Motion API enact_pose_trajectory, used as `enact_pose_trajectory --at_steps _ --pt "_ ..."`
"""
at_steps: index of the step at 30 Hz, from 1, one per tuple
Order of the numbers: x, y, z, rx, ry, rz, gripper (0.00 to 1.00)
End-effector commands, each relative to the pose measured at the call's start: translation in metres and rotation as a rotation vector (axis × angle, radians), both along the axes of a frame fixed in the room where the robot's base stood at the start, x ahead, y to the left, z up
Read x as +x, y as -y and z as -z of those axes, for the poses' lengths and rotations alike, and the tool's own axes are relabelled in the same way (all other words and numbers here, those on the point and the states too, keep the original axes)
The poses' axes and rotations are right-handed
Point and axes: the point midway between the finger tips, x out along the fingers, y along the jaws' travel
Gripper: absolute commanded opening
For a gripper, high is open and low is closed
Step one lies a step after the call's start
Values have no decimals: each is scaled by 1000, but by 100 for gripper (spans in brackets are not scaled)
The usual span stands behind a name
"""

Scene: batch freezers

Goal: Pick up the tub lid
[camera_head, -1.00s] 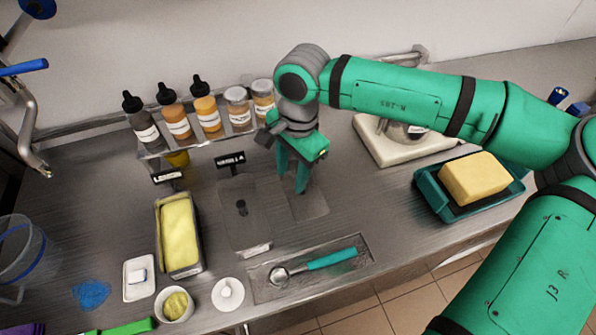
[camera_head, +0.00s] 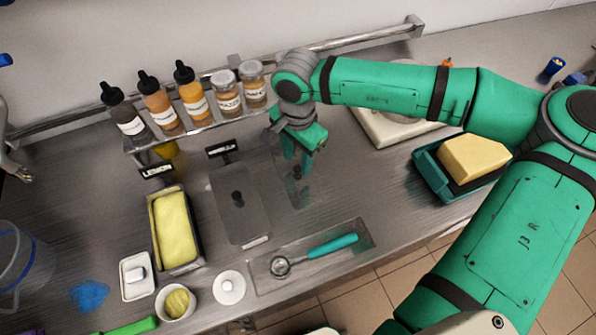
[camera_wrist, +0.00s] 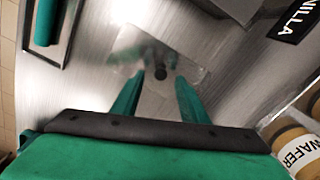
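In the wrist view the lid (camera_wrist: 187,47) lies beyond my fingertips. The fingers are apart and hold nothing. I cannot tell exactly how high they are above the knob. A second lid (camera_head: 233,216), greyish with a black knob, covers the tub at the "VANILLA" sign (camera_head: 222,149).
An open tub of yellow ice cream (camera_head: 175,228) stands left. A rack (camera_head: 190,133) of bottles and jars stands behind. A teal-handled scoop (camera_head: 331,245) lies on a tray in front. A white scale (camera_head: 385,130) and a teal tray (camera_head: 436,178) with a yellow block are right.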

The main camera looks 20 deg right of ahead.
Motion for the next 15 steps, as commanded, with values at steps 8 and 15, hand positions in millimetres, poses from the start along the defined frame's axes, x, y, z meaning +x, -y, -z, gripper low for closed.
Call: enact_pose_trajectory --at_steps 8,15 --pt "1 1 30 1 -1 -1 40" --pt "1 1 32 0 0 -1 40"
